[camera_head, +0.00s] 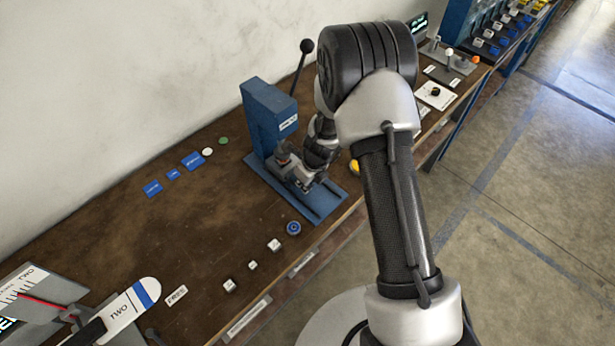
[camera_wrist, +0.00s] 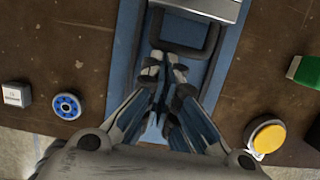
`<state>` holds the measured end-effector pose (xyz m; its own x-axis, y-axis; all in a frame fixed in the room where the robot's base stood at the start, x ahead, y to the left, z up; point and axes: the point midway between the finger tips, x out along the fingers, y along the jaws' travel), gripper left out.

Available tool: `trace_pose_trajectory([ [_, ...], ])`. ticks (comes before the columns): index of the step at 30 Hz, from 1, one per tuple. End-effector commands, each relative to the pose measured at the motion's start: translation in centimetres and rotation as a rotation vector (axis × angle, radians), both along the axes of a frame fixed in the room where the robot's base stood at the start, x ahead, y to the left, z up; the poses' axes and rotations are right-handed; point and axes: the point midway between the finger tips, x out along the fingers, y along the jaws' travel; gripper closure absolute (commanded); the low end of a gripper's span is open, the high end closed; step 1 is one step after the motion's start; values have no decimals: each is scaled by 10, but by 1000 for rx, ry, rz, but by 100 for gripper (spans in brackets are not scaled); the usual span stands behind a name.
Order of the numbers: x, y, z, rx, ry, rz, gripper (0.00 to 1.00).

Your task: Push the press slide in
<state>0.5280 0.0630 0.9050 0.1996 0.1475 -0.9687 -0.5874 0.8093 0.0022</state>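The blue press (camera_head: 268,115) stands on the brown bench, with a black-knobbed lever (camera_head: 306,46) raised. Its blue base (camera_head: 322,204) extends toward the bench's front edge. In the wrist view the press slide (camera_wrist: 212,7) is a silver block at the top edge, with a dark loop handle (camera_wrist: 212,36) facing my gripper. My gripper (camera_wrist: 165,68) has its fingertips close together at the near left part of the handle, with nothing seen between them. Whether they touch it is not clear.
A yellow button (camera_wrist: 267,137) and a green block (camera_wrist: 305,70) are right of the press base. A blue round piece (camera_wrist: 67,106) and a white cube (camera_wrist: 16,95) lie left. Blue tags (camera_head: 192,161) lie behind. The bench's left middle is clear.

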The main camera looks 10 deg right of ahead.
Motion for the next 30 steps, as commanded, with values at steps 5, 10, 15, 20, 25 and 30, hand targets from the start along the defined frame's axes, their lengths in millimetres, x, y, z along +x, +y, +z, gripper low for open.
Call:
trace_pose_trajectory([
  [5,-4,-5,37,0,-10,0,100],
  [10,-13,-11,71,0,-7,1,100],
  [15,-20,-16,97,0,-4,-1,100],
  [20,-24,-18,108,1,-1,0,100],
  [25,-24,-18,109,0,0,-1,100],
  [30,-25,-18,117,-7,-12,41,100],
])
